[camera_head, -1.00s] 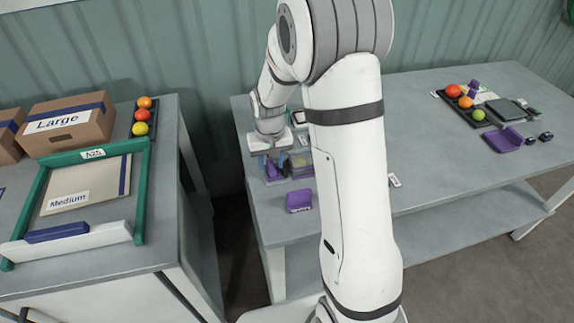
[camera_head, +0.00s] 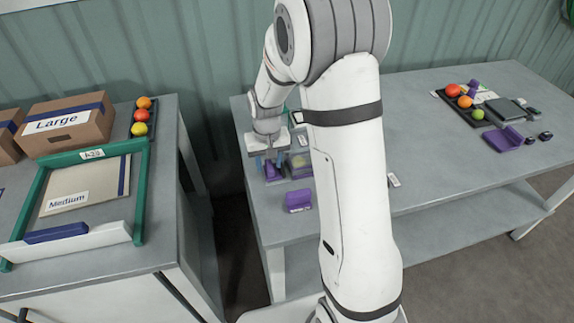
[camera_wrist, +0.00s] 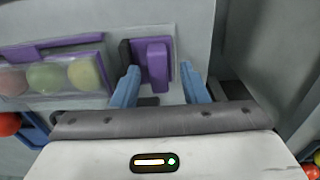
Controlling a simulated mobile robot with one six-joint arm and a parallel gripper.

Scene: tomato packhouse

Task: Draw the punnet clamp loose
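The purple punnet clamp (camera_wrist: 157,64) stands on a light plate with a dark piece at its left. In the head view its purple (camera_head: 272,171) shows low beside my gripper (camera_head: 268,152). In the wrist view my gripper (camera_wrist: 160,83) has two blue fingers spread wide, one on each side of the clamp's purple handle. A gap shows between the handle and the right finger; whether the left finger touches the clamp I cannot tell. A clear punnet (camera_wrist: 55,74) with a purple edge and several pale tomatoes lies to the left; in the head view it is beside the gripper (camera_head: 299,164).
A purple block (camera_head: 298,200) lies at the table's near left edge. A small white tag (camera_head: 393,180) lies right of my arm. A dark tray (camera_head: 487,122) of tomatoes and a purple holder (camera_head: 503,139) stand far right. A gap separates this table from the left bench (camera_head: 170,235).

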